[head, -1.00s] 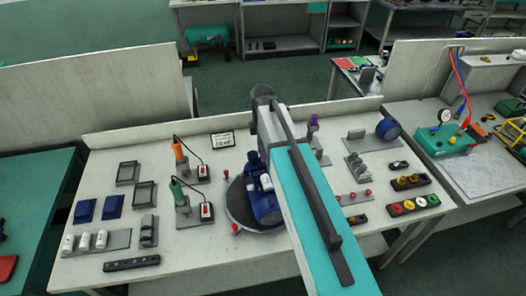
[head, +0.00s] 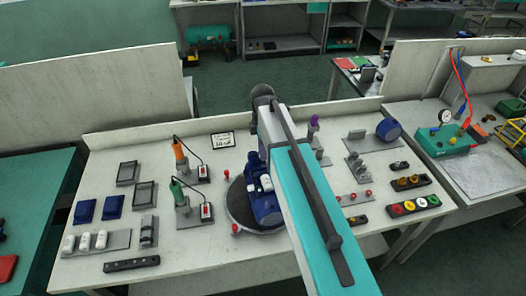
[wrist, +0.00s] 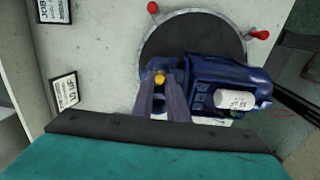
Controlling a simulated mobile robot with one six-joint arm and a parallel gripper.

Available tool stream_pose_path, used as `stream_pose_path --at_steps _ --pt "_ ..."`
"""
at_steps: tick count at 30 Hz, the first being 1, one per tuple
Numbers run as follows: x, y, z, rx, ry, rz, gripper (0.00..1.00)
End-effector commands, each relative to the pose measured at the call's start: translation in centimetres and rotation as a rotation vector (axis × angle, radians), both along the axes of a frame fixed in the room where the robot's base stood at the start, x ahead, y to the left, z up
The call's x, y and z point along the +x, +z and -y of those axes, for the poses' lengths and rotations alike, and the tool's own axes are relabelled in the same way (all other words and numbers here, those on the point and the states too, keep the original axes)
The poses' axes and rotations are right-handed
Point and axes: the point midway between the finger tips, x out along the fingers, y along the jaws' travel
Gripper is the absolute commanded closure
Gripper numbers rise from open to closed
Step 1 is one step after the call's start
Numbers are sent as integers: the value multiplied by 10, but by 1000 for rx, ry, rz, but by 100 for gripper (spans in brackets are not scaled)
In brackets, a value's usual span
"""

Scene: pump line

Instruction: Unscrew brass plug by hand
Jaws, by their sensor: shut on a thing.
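The brass plug (wrist: 160,79) shows in the wrist view as a small yellow round part at the left end of the blue pump (wrist: 226,74). My gripper (wrist: 160,84) is shut on the plug, with its two dark fingers on either side of it. In the head view the blue pump (head: 264,196) sits on a dark round turntable (head: 239,211). There my arm covers part of the pump, and the plug and the fingertips are hidden.
Red knobs sit on the turntable's rim (wrist: 153,8). Blue trays (head: 113,207) and a rack of white cylinders (head: 84,242) are at the left. A multicoloured strip (head: 408,206) is at the right.

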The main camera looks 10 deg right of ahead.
Motion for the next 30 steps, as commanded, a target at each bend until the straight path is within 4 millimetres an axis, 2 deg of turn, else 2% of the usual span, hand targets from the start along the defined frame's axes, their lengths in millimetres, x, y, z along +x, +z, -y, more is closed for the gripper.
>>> stream_pose_path --at_steps 10,23,30 --pt "-5 -2 -1 2 196 -13 100" --pt "-5 -2 -1 2 227 -13 100" --pt "-6 -2 -1 2 339 -13 100"
